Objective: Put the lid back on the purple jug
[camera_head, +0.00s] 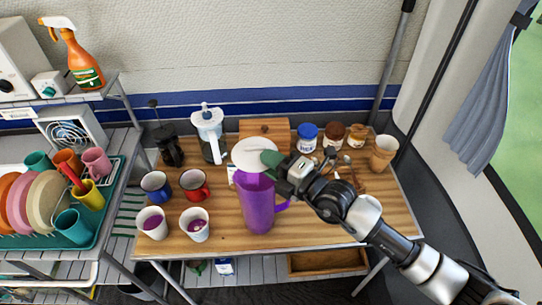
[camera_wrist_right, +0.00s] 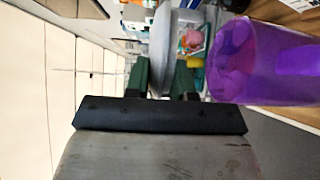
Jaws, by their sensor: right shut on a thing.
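The purple jug (camera_head: 258,207) stands upright on the wooden table, its handle to the right. Its top is partly covered from view by the lid. The white round lid (camera_head: 253,151) is held above and slightly behind the jug's top in the head view. My right gripper (camera_head: 273,160) is shut on the lid. In the right wrist view the lid (camera_wrist_right: 163,45) shows edge-on between the green fingers (camera_wrist_right: 165,80), with the purple jug (camera_wrist_right: 262,62) to the right, apart from it. My left gripper is not in view.
Red (camera_head: 194,184) and blue (camera_head: 156,185) mugs and two white cups (camera_head: 195,224) stand left of the jug. A filter pitcher (camera_head: 211,134), wooden box (camera_head: 264,128) and jars (camera_head: 307,137) stand behind. A dish rack (camera_head: 98,225) is at the left. Table right of the jug is partly clear.

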